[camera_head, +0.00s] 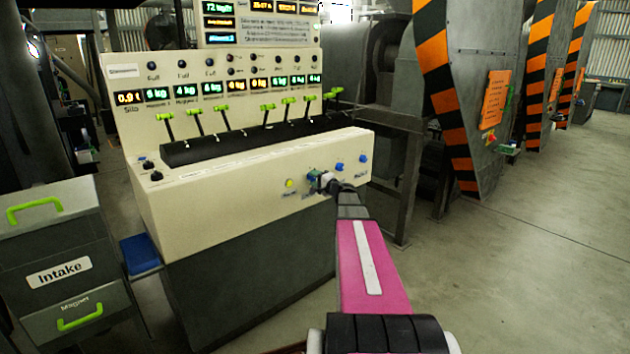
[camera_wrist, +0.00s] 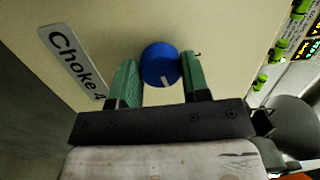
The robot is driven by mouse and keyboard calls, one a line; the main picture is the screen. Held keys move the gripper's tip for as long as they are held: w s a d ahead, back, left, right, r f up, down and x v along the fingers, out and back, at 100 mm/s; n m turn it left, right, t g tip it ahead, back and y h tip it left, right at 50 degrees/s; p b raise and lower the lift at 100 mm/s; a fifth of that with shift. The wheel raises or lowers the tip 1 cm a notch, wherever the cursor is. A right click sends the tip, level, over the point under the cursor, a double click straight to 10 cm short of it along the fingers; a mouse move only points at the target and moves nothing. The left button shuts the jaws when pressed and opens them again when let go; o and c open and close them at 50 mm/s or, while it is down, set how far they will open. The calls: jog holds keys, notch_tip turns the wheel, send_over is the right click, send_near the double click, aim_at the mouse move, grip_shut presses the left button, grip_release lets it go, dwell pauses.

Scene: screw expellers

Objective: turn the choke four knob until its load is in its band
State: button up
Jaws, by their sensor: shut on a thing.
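The choke four knob (camera_wrist: 159,62) is round and blue with a white pointer mark on its lower right part in the wrist view. It is on the cream panel beside the "Choke 4" label (camera_wrist: 77,62). My gripper (camera_wrist: 160,75) has a green finger on each side of the knob and is shut on it. In the head view my gripper (camera_head: 322,181) is at the front face of the cream console (camera_head: 235,190). It hides the knob there. The displays above the levers are lit, but I cannot tell which one shows choke four's load.
Green-handled levers (camera_head: 226,118) stand on the console's ledge. Intake drawers (camera_head: 60,262) are at left. The floor at right is clear.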

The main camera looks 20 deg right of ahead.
jog(key=shift+m, duration=1.3)
jog(key=shift+h, duration=0.3)
jog(key=o, duration=0.9)
jog(key=v, duration=1.1)
jog(key=shift+f, duration=0.25)
